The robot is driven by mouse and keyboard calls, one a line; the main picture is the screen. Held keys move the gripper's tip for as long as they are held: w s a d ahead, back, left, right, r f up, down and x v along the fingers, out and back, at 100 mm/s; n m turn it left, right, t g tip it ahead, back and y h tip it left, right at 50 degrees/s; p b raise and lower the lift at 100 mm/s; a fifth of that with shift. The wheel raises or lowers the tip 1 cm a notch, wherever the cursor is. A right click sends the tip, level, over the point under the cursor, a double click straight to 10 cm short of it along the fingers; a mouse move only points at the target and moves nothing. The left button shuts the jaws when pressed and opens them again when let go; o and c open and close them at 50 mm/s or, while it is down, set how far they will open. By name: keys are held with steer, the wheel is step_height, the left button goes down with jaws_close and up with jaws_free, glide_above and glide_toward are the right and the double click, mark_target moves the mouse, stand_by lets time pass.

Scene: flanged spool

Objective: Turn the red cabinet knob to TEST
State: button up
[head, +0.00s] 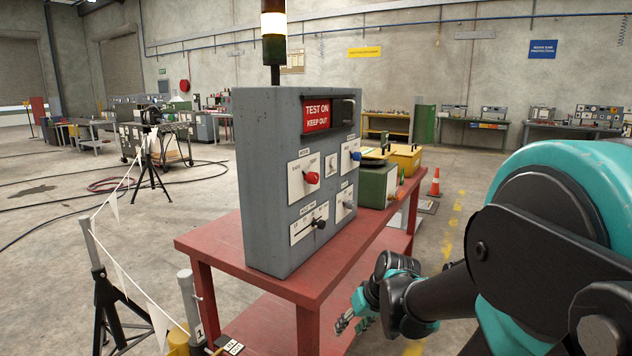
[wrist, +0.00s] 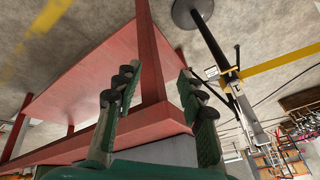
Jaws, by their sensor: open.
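The grey cabinet (head: 262,215) stands upright on a red table (head: 290,278) in the head view. Its red knob (head: 312,178) sits on a white plate on the front face, below the "TEST ON KEEP OUT" sign (head: 317,115). The plate's lettering is too small to read for sure, so I cannot tell the knob's setting. My gripper (head: 345,322) is low at the table's front right, well below and apart from the knob. In the wrist view my gripper (wrist: 154,84) is open and empty, with the red table frame (wrist: 155,60) beyond it. The knob is not in that view.
A blue knob (head: 356,155), a lower knob (head: 349,205) and a black-handled slider (head: 320,223) share the cabinet face. A green box (head: 376,185) stands behind on the table. A post-and-rope barrier (head: 98,255) runs at left.

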steer(key=shift+o, duration=1)
steer(key=w+a+r+n+y, duration=0.1)
steer(key=w+r+n+y, duration=0.1)
steer(key=w+r, duration=0.5)
steer(key=shift+a+t+y, duration=0.3)
steer(key=shift+t+y, duration=0.1)
steer(key=shift+y, duration=0.4)
steer(key=n+t+y, duration=0.6)
steer(key=y, duration=0.2)
glide_toward(316, 180)
steer(key=x, duration=1)
steer(key=shift+w, duration=0.25)
steer(key=shift+c, duration=0.4)
steer(key=c, duration=1.1)
